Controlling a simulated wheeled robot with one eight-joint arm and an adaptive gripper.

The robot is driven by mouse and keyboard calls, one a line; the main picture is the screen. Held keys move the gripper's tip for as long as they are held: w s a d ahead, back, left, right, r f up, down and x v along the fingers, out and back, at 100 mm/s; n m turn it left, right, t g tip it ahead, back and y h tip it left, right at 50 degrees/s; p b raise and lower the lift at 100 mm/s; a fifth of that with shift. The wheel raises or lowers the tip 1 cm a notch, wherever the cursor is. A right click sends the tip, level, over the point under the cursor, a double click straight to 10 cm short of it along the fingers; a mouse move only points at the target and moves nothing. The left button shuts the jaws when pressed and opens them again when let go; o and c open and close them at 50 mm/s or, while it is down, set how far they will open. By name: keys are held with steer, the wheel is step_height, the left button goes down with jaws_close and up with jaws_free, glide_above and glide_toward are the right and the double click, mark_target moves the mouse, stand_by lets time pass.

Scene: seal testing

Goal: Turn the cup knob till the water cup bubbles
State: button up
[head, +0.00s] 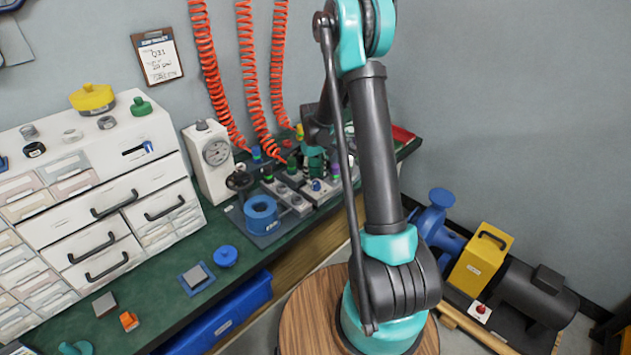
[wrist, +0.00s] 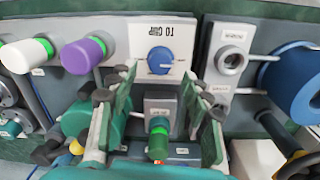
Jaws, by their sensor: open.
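The cup knob (wrist: 160,62) is a round blue knob with a white mark, on a light plate labelled "TO CUP", in the upper middle of the wrist view. It also appears as a small blue spot in the head view (head: 316,185). My gripper (wrist: 163,85) is open, with its two green-and-grey fingers apart to the left and right, below the knob in the wrist view. Nothing is between the fingertips. In the head view my gripper (head: 314,163) is over the fittings on the bench, partly behind my arm. I cannot make out the water cup or any bubbles.
A green-capped fitting (wrist: 158,147) shows between the fingers. A blue ring (head: 262,212) and a gauge box (head: 210,160) stand nearby; red coiled hoses (head: 258,80) hang behind.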

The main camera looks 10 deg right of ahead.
mark_target(316, 182)
steer(key=shift+f, duration=1.9)
jaws_close()
steer(key=shift+m, duration=0.4)
steer(key=m, duration=0.5)
steer(key=shift+w+d, duration=0.1)
steer(key=m, duration=0.6)
